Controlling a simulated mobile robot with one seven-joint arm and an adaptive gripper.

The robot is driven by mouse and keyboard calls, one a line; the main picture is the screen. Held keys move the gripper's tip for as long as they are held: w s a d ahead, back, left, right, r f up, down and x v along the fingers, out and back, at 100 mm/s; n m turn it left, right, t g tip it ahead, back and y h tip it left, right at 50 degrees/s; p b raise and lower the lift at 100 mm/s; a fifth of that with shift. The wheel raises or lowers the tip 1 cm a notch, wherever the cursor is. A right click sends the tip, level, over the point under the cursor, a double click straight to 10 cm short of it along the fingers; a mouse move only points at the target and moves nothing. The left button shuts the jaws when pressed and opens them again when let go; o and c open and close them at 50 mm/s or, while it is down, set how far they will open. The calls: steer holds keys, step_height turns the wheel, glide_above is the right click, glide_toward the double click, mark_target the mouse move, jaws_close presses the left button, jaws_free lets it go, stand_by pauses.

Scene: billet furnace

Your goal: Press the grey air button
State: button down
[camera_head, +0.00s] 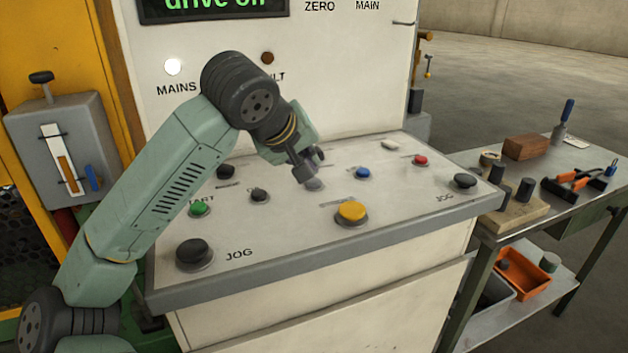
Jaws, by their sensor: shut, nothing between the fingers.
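My gripper (306,174) is shut and empty, pointing down over the middle of the sloped control panel (290,240). A grey button (315,185) sits directly below the fingertips and is partly hidden by them. I cannot tell whether the fingertips touch it. Its label is hidden or too small to read.
Around it are a green button (200,208), a black one (259,194), a yellow one (352,212), a blue one (363,173), a red one (421,159) and a white one (390,144). Black JOG knobs (195,252) flank the panel. A tool bench (560,190) stands right.

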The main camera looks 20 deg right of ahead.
steer(key=shift+f, duration=0.1)
stand_by(0.4)
steer(key=shift+f+b, duration=0.35)
steer(key=shift+b, duration=0.2)
steer(key=shift+f+b, duration=0.4)
steer(key=shift+b, duration=0.05)
stand_by(0.4)
stand_by(0.3)
steer(key=shift+r+p, duration=0.45)
steer(key=shift+r, duration=0.4)
steer(key=shift+r+p, duration=1.65)
steer(key=shift+r, duration=0.85)
